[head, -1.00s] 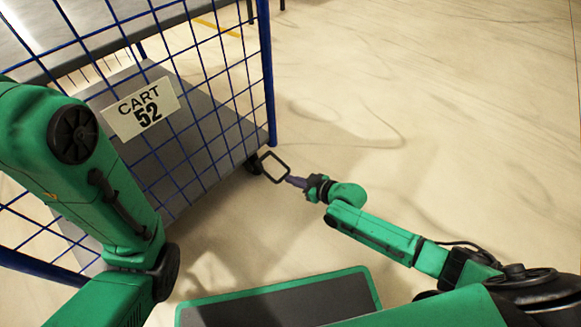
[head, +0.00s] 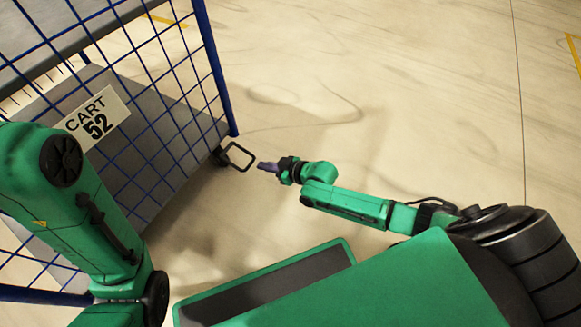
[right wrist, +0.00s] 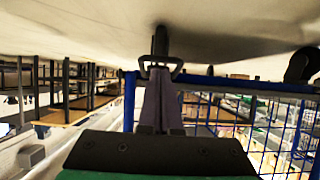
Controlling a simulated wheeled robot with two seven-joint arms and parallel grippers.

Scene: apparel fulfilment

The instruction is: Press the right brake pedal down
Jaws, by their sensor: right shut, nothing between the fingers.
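The right brake pedal (head: 245,148) is a black rectangular loop by the caster at the near right corner of the blue wire cart (head: 229,110). My right gripper (head: 260,165) is shut and empty, just right of the loop in the head view, with a small gap seen between them. In the right wrist view the shut fingertips (right wrist: 158,74) point at the pedal (right wrist: 179,67) and overlap it; I cannot tell whether they touch. Whether the pedal is up or down is unclear. My left arm shows at the left, but its gripper is out of view.
The cart has a grey lower shelf (head: 165,148) and a "CART 52" sign (head: 93,118). The pale floor (head: 400,90) right of the cart is clear. The right wrist view is upside down, with racks (right wrist: 70,90) in the background.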

